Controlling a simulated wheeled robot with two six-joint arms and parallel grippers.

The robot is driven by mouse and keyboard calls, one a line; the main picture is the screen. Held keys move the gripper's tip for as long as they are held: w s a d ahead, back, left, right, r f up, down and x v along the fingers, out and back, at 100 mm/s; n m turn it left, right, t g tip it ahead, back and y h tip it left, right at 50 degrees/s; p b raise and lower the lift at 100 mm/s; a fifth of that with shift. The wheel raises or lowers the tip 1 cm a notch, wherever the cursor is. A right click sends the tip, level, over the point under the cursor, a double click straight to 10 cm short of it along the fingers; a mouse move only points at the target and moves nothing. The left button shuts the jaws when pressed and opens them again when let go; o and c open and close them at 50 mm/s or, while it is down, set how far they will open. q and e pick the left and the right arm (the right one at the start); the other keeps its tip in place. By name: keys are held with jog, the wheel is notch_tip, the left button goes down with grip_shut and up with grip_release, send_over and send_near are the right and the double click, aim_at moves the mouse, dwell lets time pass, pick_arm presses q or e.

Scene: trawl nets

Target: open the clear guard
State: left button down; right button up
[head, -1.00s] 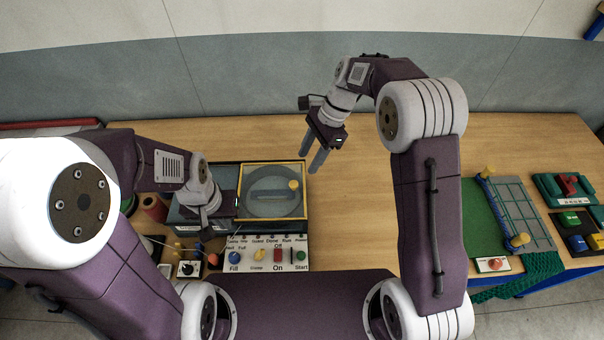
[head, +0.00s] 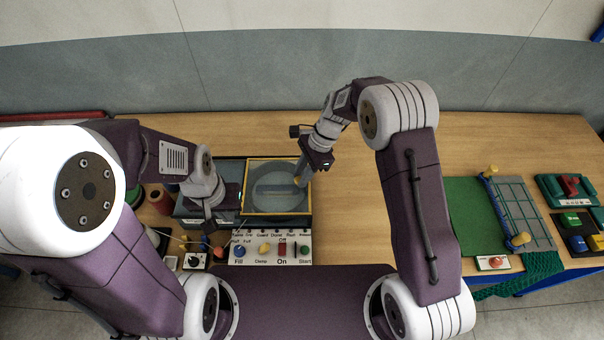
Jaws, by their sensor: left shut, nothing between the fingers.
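The clear guard (head: 261,207) is a see-through panel in a yellow frame, lying flat over the right part of a grey-blue machine box. A round recess with a bar shows through it. A small yellow knob (head: 297,181) sits near the frame's right side. My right gripper (head: 301,175) is down at this knob with its fingers pointing downward; whether they touch or grip it is hard to tell, as they partly hide it. My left gripper (head: 208,224) is shut and empty, over the box's front left, left of the guard.
A control panel (head: 270,247) with coloured buttons and knobs lies in front of the box. Spools (head: 160,200) stand at the left. A green mat (head: 472,215) with a netting frame is at the right. The middle table is clear.

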grip_shut()
jog(key=shift+a, duration=0.1)
dwell(1.1)
